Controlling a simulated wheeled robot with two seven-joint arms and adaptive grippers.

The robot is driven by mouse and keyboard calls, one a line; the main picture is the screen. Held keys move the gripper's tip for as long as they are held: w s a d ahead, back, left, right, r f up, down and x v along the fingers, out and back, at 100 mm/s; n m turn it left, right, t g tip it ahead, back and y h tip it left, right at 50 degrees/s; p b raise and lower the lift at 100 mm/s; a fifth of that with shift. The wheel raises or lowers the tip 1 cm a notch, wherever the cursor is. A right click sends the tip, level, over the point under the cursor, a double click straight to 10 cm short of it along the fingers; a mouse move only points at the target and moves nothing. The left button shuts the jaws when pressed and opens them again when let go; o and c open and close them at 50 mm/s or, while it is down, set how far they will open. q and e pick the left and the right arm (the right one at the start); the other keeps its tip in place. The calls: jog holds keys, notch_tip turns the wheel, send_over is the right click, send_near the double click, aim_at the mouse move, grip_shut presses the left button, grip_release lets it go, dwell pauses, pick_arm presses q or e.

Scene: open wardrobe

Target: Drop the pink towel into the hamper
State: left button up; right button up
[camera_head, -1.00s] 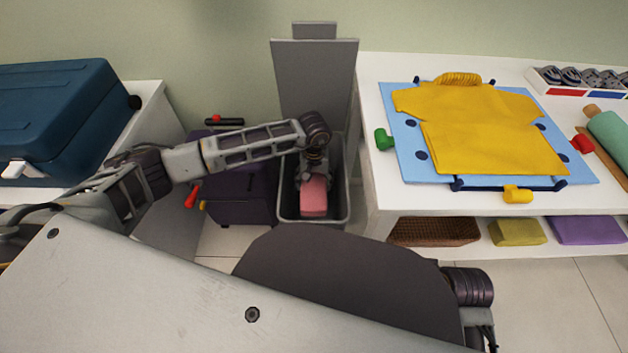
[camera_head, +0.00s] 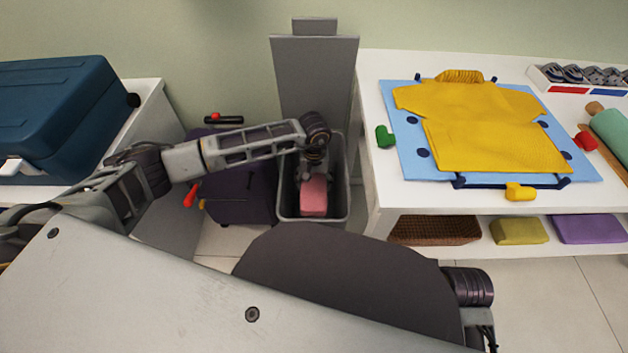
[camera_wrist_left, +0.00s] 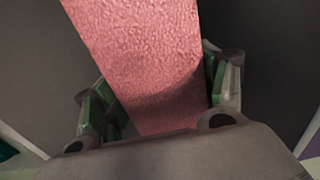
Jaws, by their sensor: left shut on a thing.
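The pink towel (camera_head: 313,196) is a folded block inside the opening of the grey hamper (camera_head: 345,190), seen from above in the head view. My left gripper (camera_head: 314,176) points down into the hamper and is shut on the towel. In the left wrist view the pink towel (camera_wrist_left: 140,55) passes between the two fingers of my left gripper (camera_wrist_left: 160,108). Whether the towel touches the hamper's bottom is hidden. My right gripper does not show.
The hamper's tall grey lid (camera_head: 313,80) stands up behind it. A white table (camera_head: 372,150) with a yellow shirt (camera_head: 490,130) on a blue board is close on the right. A dark purple suitcase (camera_head: 240,190) stands close on the left. A blue case (camera_head: 60,115) lies further left.

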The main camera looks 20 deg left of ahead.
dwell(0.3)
pick_arm(q)
jog(key=o, duration=0.9)
jog(key=shift+c, duration=0.2)
jog(key=shift+c, duration=0.5)
jog(key=shift+r+p, duration=2.5)
jog(key=shift+r, duration=1.95)
jog(key=shift+r, duration=0.1)
notch_tip(320, 180, up, 9)
jog(key=p, duration=0.9)
